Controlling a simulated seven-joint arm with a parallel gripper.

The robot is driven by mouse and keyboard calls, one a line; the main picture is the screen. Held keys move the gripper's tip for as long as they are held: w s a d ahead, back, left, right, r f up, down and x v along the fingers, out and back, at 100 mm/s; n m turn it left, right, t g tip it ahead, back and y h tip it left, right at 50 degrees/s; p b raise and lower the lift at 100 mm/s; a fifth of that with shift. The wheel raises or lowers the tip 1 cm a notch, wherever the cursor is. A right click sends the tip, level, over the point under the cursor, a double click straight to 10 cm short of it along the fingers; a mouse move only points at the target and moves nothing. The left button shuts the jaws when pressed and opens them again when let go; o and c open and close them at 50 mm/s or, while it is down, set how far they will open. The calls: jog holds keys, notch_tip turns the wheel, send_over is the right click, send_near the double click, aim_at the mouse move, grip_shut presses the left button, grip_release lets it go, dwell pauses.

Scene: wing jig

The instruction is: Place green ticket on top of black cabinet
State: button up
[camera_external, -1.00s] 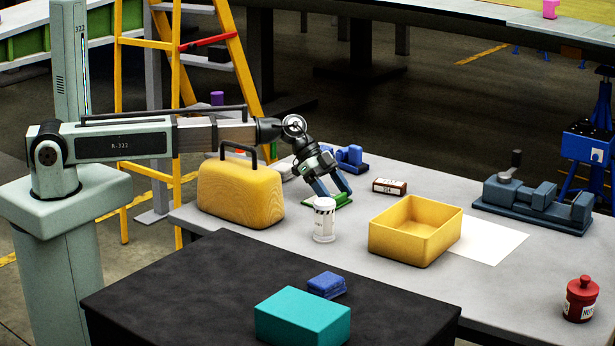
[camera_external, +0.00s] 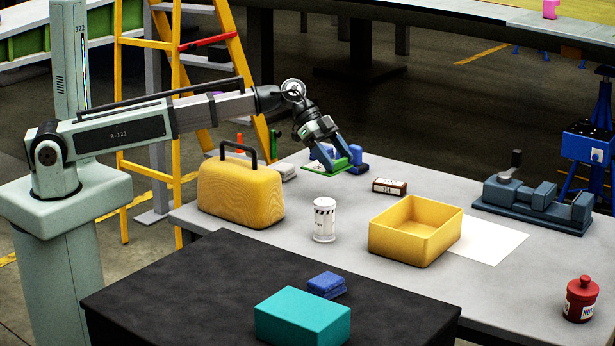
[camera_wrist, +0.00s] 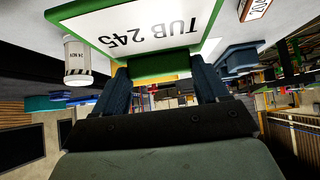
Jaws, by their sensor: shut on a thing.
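A green ticket (camera_external: 326,168) with a white face is held by my gripper (camera_external: 334,158) above the back of the grey table. In the wrist view the ticket (camera_wrist: 140,30) reads "TUB 245", and my gripper's two fingers (camera_wrist: 158,85) are shut on its green edge block. The black cabinet (camera_external: 180,290) stands at the front left, well apart from the ticket. On its top are a teal box (camera_external: 302,318) and a small blue object (camera_external: 326,284).
A yellow wooden case (camera_external: 240,194) with a black handle and a white jar (camera_external: 324,220) stand between my gripper and the cabinet. A yellow open bin (camera_external: 415,240), a brown labelled box (camera_external: 389,186) and a blue vise (camera_external: 535,205) are to the right. The cabinet top's left part is clear.

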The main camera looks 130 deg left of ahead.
notch_tip(320, 180, up, 12)
jog(key=f, duration=0.1)
jog(key=w+d+m+g+h, duration=0.1)
jog(key=w+d+m+h, duration=0.1)
jog(key=w+d, duration=0.5)
jog(key=w+d+m+h, duration=0.1)
jog(key=w+d+m, duration=0.2)
jog(key=d, duration=0.8)
jog(key=w+d+m+g+h, duration=0.1)
jog(key=w+d+m+h, duration=0.1)
jog(key=w+d, duration=0.5)
jog(key=w+d+m+g+h, duration=0.1)
jog(key=d+m+g+h, duration=0.35)
jog(key=d, duration=2.05)
jog(key=shift+m+t+y, duration=0.55)
jog(key=shift+m+y, duration=0.3)
jog(key=shift+d+f, duration=0.15)
jog(key=shift+f, duration=3.55)
jog(key=shift+d+f, duration=0.15)
jog(key=shift+f, duration=3.5)
jog(key=shift+f, duration=0.1)
jog(key=o, duration=1)
jog(key=shift+o, duration=0.2)
